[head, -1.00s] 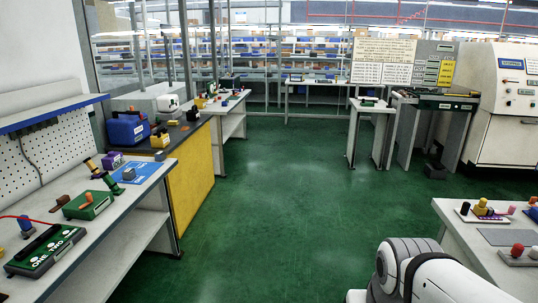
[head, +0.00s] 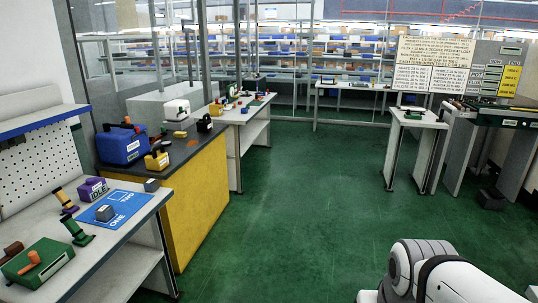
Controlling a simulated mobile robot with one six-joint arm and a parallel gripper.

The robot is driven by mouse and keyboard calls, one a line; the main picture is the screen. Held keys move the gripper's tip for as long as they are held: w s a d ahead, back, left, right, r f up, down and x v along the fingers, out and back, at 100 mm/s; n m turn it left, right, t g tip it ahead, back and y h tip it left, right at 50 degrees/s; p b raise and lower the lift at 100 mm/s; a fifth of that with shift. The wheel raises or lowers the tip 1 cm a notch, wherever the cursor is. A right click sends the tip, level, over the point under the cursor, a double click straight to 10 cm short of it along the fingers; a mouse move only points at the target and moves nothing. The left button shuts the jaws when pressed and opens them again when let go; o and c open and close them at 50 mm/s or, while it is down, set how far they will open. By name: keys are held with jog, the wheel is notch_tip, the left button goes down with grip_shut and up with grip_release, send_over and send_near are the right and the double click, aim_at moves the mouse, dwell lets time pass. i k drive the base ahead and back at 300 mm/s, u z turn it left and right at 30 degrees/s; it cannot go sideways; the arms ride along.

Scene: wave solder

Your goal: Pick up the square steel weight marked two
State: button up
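I cannot read a mark two on any weight. A small dark grey block (head: 106,212) sits on a blue mat (head: 88,213) printed with ONE and TWO, on the near left workbench. Another small grey block (head: 152,185) sits at the bench's far right corner, off the mat. Either may be a steel weight; faces are too small to tell. My gripper is out of view; only a white link of my arm shows at the bottom right, well apart from the bench.
The left bench (head: 128,241) also holds a purple IDLE box (head: 92,189), a green box (head: 36,262) and upright stamp-like tools. Beyond it stands a yellow-sided counter (head: 197,205) with a blue case (head: 122,145). The green floor (head: 290,220) is clear ahead.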

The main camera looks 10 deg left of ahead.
aim_at(151, 185)
jog(key=u, duration=0.3)
jog(key=i, duration=1.6)
jog(key=u, duration=1.1)
jog(key=i, duration=1.95)
jog(key=u, duration=0.8)
